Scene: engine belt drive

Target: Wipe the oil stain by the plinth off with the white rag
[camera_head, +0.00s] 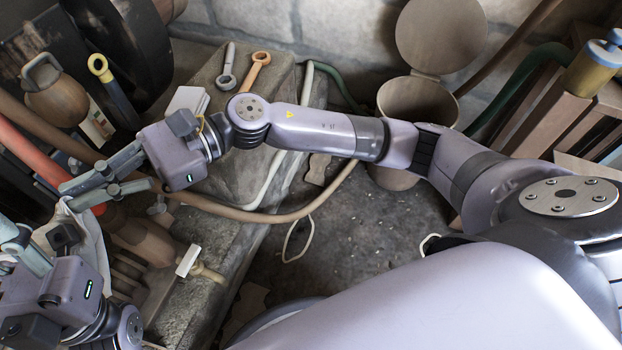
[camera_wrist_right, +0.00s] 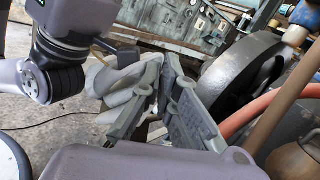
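The white rag (camera_head: 88,232) hangs bunched at the left, between my two grippers. It also shows as pale folds in the right wrist view (camera_wrist_right: 122,82), beside the right fingers. My right gripper (camera_head: 72,196) reaches in over the stone plinth (camera_head: 218,225), its fingertips at the rag's upper end. In the wrist view its fingers (camera_wrist_right: 163,68) converge toward the tips; whether cloth is between them is unclear. My left gripper (camera_head: 28,248) is at the lower left, close to the rag; its fingers are partly cut off. I cannot make out the oil stain.
A wrench (camera_head: 228,66) and an orange-handled spanner (camera_head: 258,70) lie on the plinth. A brown hose (camera_head: 290,215) and a pale hose (camera_head: 276,165) cross there. A lidded bin (camera_head: 418,102) stands at the back. The dark floor (camera_head: 350,235) is mostly clear.

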